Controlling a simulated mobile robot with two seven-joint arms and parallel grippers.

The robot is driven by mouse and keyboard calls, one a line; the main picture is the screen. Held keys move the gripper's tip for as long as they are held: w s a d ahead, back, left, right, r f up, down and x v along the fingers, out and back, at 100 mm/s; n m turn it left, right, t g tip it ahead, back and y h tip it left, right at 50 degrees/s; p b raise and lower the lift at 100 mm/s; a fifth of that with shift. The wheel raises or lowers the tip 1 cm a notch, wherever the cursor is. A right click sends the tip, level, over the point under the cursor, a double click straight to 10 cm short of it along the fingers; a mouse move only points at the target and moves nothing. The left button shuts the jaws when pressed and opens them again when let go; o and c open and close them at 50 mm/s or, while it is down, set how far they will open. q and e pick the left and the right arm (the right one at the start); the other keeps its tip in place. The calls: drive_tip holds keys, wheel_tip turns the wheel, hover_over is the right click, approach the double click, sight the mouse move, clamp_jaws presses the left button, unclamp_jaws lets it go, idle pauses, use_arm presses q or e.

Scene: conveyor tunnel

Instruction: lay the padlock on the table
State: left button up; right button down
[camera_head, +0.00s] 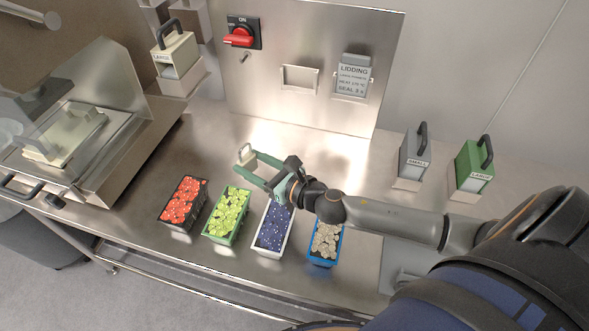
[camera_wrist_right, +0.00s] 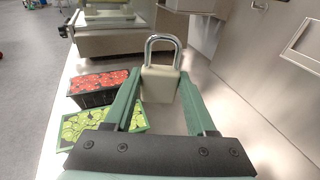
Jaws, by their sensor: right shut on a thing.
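The padlock (camera_wrist_right: 160,84) has a cream body and a steel shackle that points up. It shows small in the head view (camera_head: 246,157). My right gripper (camera_head: 250,161) is shut on the padlock's body, one green finger on each side, and holds it upright. In the right wrist view the fingers (camera_wrist_right: 158,98) reach forward to it. The steel table (camera_head: 205,160) lies below, and the padlock appears to be above it; the exact gap is hard to tell. My left gripper is not in view.
Punnets of red (camera_head: 183,204), green (camera_head: 228,214), blue (camera_head: 272,228) and pale pieces (camera_head: 325,240) stand along the front. A sealing machine (camera_head: 75,140) is at left. A red switch (camera_head: 238,37) is on the back panel. Grey (camera_head: 414,157) and green (camera_head: 473,167) handled blocks stand at right.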

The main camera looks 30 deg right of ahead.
drive_tip(key=d+f+b, duration=0.1)
drive_tip(key=d+f, duration=0.1)
drive_tip(key=d, duration=0.1)
drive_tip(key=w+d+f+b, duration=0.1)
drive_tip(key=d+f, duration=0.2)
drive_tip(key=d, duration=0.1)
drive_tip(key=w+d+f+b, duration=0.1)
drive_tip(key=d+f+b, duration=0.1)
drive_tip(key=d, duration=0.1)
drive_tip(key=shift+d+f, duration=0.15)
drive_tip(key=shift+f, duration=0.25)
drive_tip(key=shift+w+d+f, duration=0.1)
drive_tip(key=shift+d+f, duration=0.05)
drive_tip(key=shift+f, duration=0.05)
drive_tip(key=f, duration=0.1)
drive_tip(key=f+b, duration=0.1)
drive_tip(key=f, duration=0.1)
drive_tip(key=shift+d+f, duration=0.15)
drive_tip(key=shift+d, duration=0.2)
drive_tip(key=shift+f, duration=0.2)
drive_tip(key=shift+f, duration=0.15)
drive_tip(key=shift+c, duration=1.1)
unclamp_jaws()
